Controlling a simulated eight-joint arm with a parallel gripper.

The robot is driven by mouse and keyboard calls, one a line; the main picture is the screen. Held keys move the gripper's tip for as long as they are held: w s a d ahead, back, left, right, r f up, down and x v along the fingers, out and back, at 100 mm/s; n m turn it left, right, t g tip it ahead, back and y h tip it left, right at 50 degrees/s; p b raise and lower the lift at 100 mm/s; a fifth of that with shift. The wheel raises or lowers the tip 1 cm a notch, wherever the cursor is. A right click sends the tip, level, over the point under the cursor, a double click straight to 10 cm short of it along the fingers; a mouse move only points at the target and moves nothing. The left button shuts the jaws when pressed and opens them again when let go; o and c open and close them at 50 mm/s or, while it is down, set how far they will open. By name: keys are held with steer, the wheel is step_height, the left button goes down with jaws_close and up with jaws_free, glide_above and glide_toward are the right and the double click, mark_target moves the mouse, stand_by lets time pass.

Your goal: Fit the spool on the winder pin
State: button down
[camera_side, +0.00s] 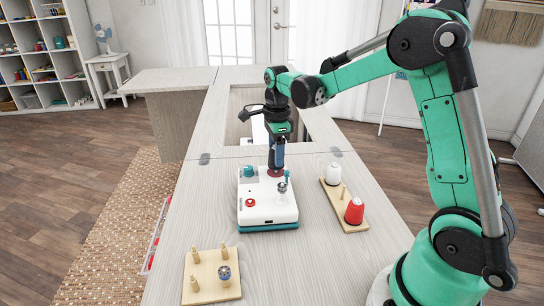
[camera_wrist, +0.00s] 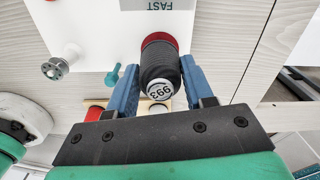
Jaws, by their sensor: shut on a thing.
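My gripper (camera_side: 277,160) is above the back of the white winder machine (camera_side: 267,212), pointing down. The spool's far end is over a red disc (camera_wrist: 160,40) on the machine; the disc also shows dark red under the gripper in the side view (camera_side: 276,173). The pin itself is hidden by the spool. I cannot tell whether the spool is around the pin or just above it.
A metal bobbin (camera_side: 282,187), teal lever (camera_side: 287,175), teal knob (camera_side: 248,171) and red button (camera_side: 250,202) stand on the machine. A wooden rack at right (camera_side: 343,221) holds white (camera_side: 332,174) and red cones (camera_side: 354,211). A pegboard (camera_side: 208,294) is at front left.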

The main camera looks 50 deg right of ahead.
steer(key=shift+f, duration=0.8)
stand_by(0.9)
steer(key=shift+c, duration=1.3)
jaws_free()
steer(key=shift+r, duration=2.8)
